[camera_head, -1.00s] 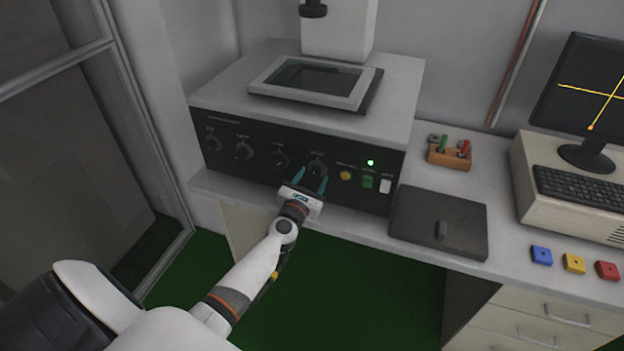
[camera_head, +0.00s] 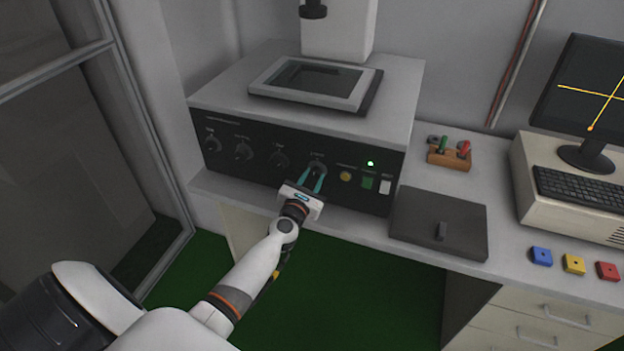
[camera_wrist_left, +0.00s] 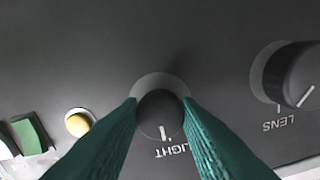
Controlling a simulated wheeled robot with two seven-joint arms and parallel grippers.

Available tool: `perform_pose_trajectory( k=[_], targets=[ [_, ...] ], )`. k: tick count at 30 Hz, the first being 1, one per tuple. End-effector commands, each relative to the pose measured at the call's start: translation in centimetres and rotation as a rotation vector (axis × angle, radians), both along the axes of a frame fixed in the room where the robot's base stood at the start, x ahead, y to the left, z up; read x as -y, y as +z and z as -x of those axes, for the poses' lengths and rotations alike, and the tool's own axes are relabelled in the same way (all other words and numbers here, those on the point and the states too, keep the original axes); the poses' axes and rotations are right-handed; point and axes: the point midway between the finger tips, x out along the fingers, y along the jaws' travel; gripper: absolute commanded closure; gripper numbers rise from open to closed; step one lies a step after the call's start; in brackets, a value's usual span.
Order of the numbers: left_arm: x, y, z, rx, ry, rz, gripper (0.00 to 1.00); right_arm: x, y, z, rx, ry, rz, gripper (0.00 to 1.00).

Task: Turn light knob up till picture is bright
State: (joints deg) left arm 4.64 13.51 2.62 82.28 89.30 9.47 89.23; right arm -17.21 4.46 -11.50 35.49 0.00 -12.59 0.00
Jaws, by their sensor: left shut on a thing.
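The light knob (camera_wrist_left: 160,112) is a dark round knob with a white pointer line, labelled LIGHT in the left wrist view. In the head view it is the rightmost knob on the black front panel (camera_head: 228,168). My left gripper (camera_head: 314,172) is shut on it, with a teal finger on each side; the fingers also show in the left wrist view (camera_wrist_left: 160,108). The picture screen (camera_head: 312,78) on top of the machine looks dark. The right gripper is not in view.
The lens knob (camera_wrist_left: 292,78) is beside the light knob. A yellow button (camera_head: 345,176), a green switch (camera_head: 367,183) and a lit green lamp (camera_head: 370,163) are to its right. A dark flat box (camera_head: 420,215) lies on the desk.

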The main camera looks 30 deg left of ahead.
Motion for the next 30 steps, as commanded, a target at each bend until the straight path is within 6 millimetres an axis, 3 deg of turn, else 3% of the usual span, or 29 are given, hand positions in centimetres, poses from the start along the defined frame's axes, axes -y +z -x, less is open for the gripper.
perform_pose_trajectory(
  k=[30],
  targets=[
    [-0.1, 0.1, 0.0, -0.213, 0.0, -0.876, 0.93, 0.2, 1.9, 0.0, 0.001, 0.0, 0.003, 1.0]
  ],
)
